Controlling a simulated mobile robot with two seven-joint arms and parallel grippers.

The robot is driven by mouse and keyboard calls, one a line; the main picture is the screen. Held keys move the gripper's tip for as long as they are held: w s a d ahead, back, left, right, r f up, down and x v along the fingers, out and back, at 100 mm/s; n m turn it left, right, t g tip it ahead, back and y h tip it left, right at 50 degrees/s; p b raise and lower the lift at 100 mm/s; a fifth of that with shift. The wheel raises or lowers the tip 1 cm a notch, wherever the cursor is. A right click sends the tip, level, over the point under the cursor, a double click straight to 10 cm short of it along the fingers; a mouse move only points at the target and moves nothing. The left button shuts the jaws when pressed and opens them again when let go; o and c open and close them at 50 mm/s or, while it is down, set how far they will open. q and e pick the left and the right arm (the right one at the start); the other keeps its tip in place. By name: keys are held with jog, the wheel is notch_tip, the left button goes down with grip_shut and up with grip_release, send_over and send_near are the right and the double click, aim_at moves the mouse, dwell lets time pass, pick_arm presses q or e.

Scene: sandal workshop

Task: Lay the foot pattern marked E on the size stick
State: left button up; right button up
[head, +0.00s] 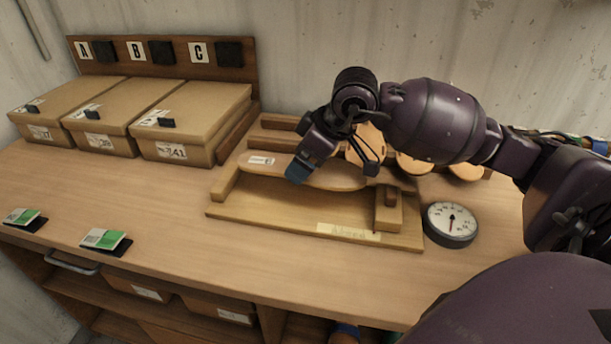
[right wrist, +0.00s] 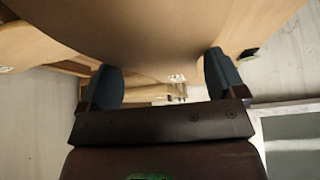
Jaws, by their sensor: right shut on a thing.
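The size stick (head: 270,210) is a wooden board on the bench with an end block at its left and an upright slider block (head: 388,212) at its right. A flat wooden foot pattern (head: 335,177) with a white label lies level over it between the blocks; the letter is too small to read. I cannot tell whether it touches the board. My right gripper (head: 333,170) is shut on this pattern, its blue fingertips at either side. In the right wrist view the pattern (right wrist: 160,35) fills the top between the fingers (right wrist: 163,85). My left gripper is not in view.
Several other foot patterns (head: 412,163) stand behind the stick, partly hidden by my arm. A round dial gauge (head: 450,223) sits close at its right. Three cardboard boxes (head: 190,120) stand at the left under signs A, B, C. Green-and-white cards (head: 105,239) lie at the front left.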

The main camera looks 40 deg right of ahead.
jog(key=shift+f, duration=2.2)
jog(key=shift+f+b, duration=0.45)
jog(key=shift+b, duration=0.05)
jog(key=shift+f, duration=0.2)
jog(key=o, duration=0.7)
jog(key=shift+c, duration=0.2)
jog(key=shift+r, duration=0.1)
